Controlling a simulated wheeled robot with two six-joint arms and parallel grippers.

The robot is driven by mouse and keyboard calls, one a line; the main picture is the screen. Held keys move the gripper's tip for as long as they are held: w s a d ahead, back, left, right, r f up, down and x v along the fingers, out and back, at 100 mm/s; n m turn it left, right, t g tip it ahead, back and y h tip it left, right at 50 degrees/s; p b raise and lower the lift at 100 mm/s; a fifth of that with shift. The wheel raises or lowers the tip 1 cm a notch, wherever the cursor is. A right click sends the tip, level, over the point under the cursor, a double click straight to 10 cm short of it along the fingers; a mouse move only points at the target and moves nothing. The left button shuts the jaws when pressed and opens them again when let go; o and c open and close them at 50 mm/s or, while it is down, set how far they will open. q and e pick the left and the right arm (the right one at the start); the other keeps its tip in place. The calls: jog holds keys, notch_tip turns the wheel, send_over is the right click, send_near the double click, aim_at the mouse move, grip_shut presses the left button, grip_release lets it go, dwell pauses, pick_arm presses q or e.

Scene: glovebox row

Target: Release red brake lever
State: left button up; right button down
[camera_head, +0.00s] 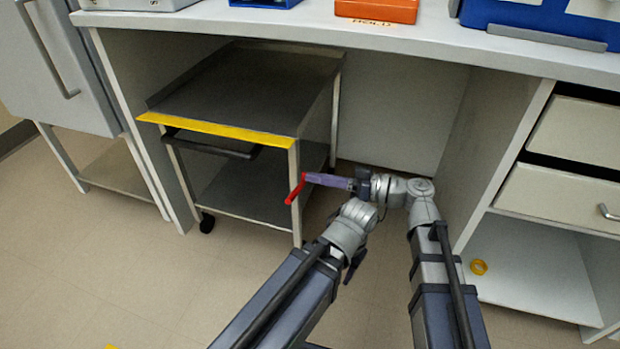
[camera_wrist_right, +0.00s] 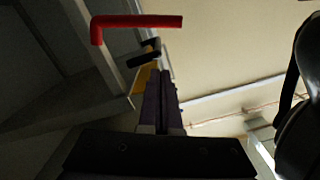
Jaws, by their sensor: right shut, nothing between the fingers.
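The red brake lever (camera_head: 294,189) is on the near right leg of the cart (camera_head: 245,75), below its yellow front edge. In the wrist view the lever (camera_wrist_right: 135,22) is an L-shaped red bar above and left of my fingertips. My right gripper (camera_head: 308,178) has purple fingers, shut and empty, pointing left at the lever's upper end. In the wrist view the right fingertips (camera_wrist_right: 160,75) lie together, with a gap in the picture to the lever. I cannot tell whether they touch it. My left arm reaches in below; its gripper (camera_head: 356,264) is mostly hidden behind its own wrist.
The cart stands on casters under the white bench (camera_head: 400,38), with a black handle (camera_head: 210,145) at its front. Floor in front of the cart is clear.

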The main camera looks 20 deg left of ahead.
jog(key=d, duration=0.8)
jog(key=shift+s, duration=0.15)
jog(key=s+d+f+m+h, duration=0.1)
jog(key=d+f+m+h, duration=0.25)
jog(key=f, duration=0.35)
jog(key=s+d+f+m+h, duration=0.1)
jog(key=d+f+m+h, duration=0.1)
jog(key=f+h, duration=0.3)
jog(key=s+d+f+m+h, duration=0.1)
jog(key=d+f+m+h, duration=0.3)
jog(key=d, duration=0.4)
jog(key=s+d+f+m+h, duration=0.1)
jog(key=d+f+m+h, duration=0.3)
jog(key=d, duration=0.5)
jog(key=s+a+r+n+h+p, duration=0.1)
jog(key=s+a+r+n+p, duration=0.15)
jog(key=a+r+p, duration=0.4)
jog(key=s+a+r+n+h+p, duration=0.1)
jog(key=s+a+r+n+p, duration=0.2)
jog(key=r+p, duration=0.65)
notch_tip(320, 180, up, 36)
jog(key=m+p, duration=0.1)
jog(key=p, duration=3.6)
jog(key=shift+a+g, duration=0.3)
jog(key=shift+a, duration=0.15)
